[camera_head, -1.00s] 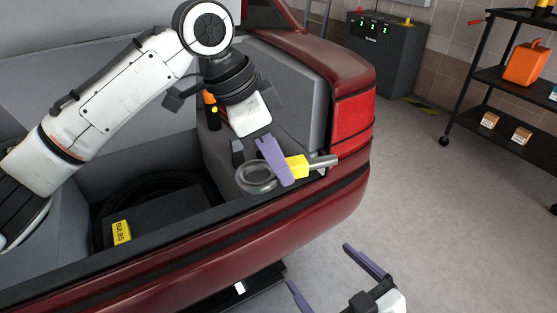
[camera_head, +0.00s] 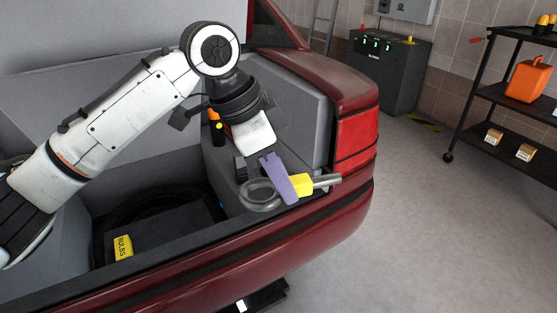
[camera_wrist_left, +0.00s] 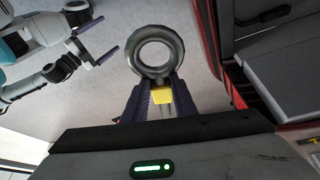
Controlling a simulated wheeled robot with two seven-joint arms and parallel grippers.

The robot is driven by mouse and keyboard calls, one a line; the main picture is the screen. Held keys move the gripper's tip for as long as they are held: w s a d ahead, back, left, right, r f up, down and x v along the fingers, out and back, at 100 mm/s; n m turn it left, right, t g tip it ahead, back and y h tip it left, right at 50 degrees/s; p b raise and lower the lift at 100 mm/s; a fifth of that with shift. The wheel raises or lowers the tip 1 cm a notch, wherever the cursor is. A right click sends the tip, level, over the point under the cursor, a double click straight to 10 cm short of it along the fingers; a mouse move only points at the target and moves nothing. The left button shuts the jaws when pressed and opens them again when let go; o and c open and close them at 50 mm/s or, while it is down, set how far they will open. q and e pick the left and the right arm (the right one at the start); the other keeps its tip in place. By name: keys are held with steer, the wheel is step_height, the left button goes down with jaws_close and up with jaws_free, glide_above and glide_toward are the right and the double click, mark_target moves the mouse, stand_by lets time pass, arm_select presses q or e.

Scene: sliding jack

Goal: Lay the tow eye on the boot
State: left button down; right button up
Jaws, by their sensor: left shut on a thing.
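The tow eye is a grey metal ring (camera_head: 260,195) with a yellow middle (camera_head: 303,183) and a grey rod end. My left gripper (camera_head: 288,183) is shut on the yellow part, which also shows in the left wrist view (camera_wrist_left: 162,96). In the head view the tow eye overlaps the right rear corner of the open boot (camera_head: 180,228) of the red car. In the left wrist view, garage floor shows behind the ring, with the car at the right. My right gripper (camera_wrist_left: 101,40) shows only in the left wrist view, at upper left, with its fingers apart and empty.
A yellow bulbs box (camera_head: 123,246) lies in the boot at the left. An orange and black item (camera_head: 215,125) stands by the boot's right side, close to my left wrist. A black shelf cart (camera_head: 503,95) stands at the right. The garage floor between is clear.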

arm_select(q)
steer(key=s+a+f+n+t+y, duration=0.1)
steer(key=s+a+f+n, duration=0.1)
steer(key=a+n, duration=0.3)
steer(key=s+a+f+n+t+y, duration=0.1)
steer(key=a+n, duration=0.4)
steer(key=a, duration=0.6)
steer(key=s+a+f+n+t+y, duration=0.1)
steer(key=s+a+f+n+y, duration=0.1)
steer(key=s+a+f+n, duration=0.2)
steer(key=a+n, duration=0.2)
steer(key=a, duration=0.2)
steer(key=shift+f+t, duration=0.3)
steer(key=shift+f, duration=0.05)
